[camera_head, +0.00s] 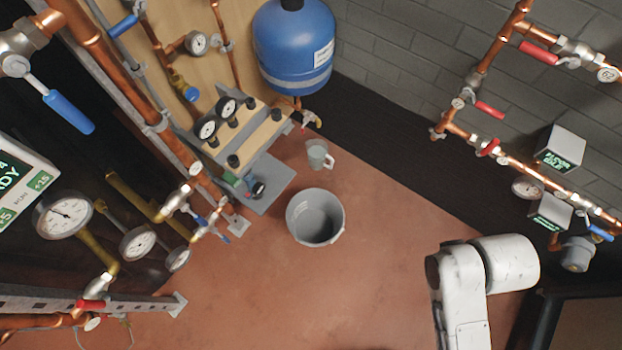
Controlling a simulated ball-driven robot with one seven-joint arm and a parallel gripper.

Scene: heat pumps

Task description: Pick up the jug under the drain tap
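The jug (317,155) is a small whitish, see-through vessel with a handle on its right side. It stands upright on the reddish floor at the upper middle of the head view. The drain tap (311,119), with a red handle, is on copper pipe just above the jug in the picture, below the blue tank. Part of my white arm shows at the lower right, well apart from the jug. My gripper is outside the view.
A grey bucket (316,217) stands on the floor just in front of the jug. A blue tank (293,45) hangs behind it. Gauges and valves on a grey bench (262,190) stand to the left. Copper pipes line both sides. The floor (270,300) in front is clear.

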